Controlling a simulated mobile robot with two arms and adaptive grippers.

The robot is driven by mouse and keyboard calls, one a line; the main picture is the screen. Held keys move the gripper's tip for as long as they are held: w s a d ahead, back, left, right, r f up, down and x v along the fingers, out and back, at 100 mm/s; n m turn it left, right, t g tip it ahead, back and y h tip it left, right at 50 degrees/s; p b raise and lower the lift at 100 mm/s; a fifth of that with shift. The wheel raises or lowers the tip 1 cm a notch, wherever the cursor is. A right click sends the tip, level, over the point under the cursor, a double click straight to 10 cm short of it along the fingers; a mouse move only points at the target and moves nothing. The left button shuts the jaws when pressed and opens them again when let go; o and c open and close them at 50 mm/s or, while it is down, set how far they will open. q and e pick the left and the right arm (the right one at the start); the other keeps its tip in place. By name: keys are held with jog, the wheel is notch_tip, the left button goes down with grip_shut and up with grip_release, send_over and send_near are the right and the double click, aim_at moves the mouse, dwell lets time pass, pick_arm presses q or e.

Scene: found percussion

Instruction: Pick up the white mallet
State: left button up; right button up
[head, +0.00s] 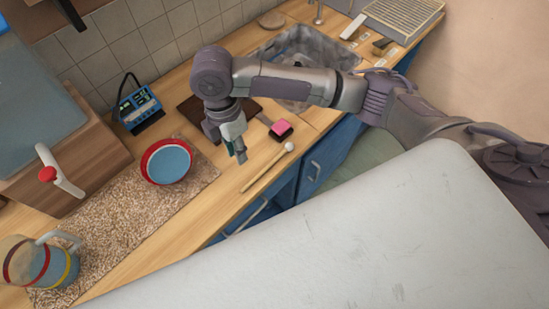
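The white mallet (267,168) lies on the wooden counter near its front edge. It has a thin pale wooden stick and a small round white head at its right end. My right gripper (240,157) points down over the counter, just left of and behind the mallet. It looks apart from the mallet, and nothing shows in its fingers. The small view does not show whether the fingers are apart or together. My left gripper is not in view.
A pink and black block (281,128) lies behind the mallet's head. A red-rimmed blue bowl (167,162) stands on a speckled mat (130,217) to the left. A blue device (138,107), a dark board (189,110) and a sink (328,43) are farther back. A striped jug (38,262) stands lower left.

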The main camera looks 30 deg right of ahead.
jog(key=d, duration=0.1)
jog(key=p, duration=0.2)
send_over(257, 176)
jog(key=a, duration=0.1)
jog(key=shift+n+h, duration=0.3)
jog(key=f, duration=0.7)
jog(key=shift+w+a+f, duration=0.15)
jog(key=shift+w+a, duration=0.05)
jog(key=shift+w, duration=0.1)
jog(key=f, duration=0.2)
jog(key=d+f+p, duration=0.1)
jog(key=f, duration=0.1)
jog(key=shift+s+d+p, duration=0.1)
jog(key=shift+p, duration=0.2)
jog(key=shift+f, duration=0.55)
grip_shut()
